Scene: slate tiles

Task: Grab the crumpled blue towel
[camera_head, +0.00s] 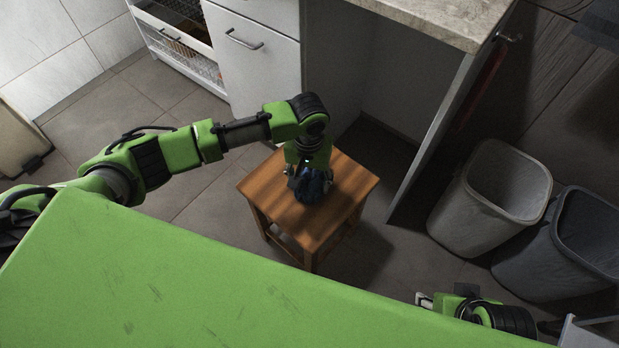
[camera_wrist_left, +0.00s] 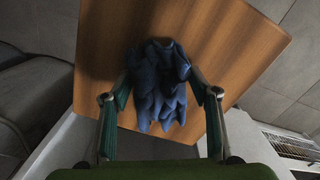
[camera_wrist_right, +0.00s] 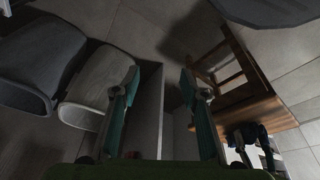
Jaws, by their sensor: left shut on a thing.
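The crumpled blue towel (camera_head: 313,190) is a dark blue, folded heap on top of a small wooden stool (camera_head: 350,187). In the left wrist view the towel (camera_wrist_left: 160,98) sits between my two fingers, with folds hanging toward the palm. My left gripper (camera_head: 307,174) points down from above and is shut on the towel, which is still at the stool top; whether it is lifted at all I cannot tell. My right gripper (camera_wrist_right: 158,72) is open and empty, away from the stool at the lower right of the head view.
A grey-white bin (camera_head: 490,200) and a darker grey bin (camera_head: 560,255) stand to the right. A white drawer cabinet (camera_head: 250,60) and a stone-look counter (camera_head: 430,15) with a side panel (camera_head: 445,130) are behind the stool. Grey floor tiles are clear left of the stool.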

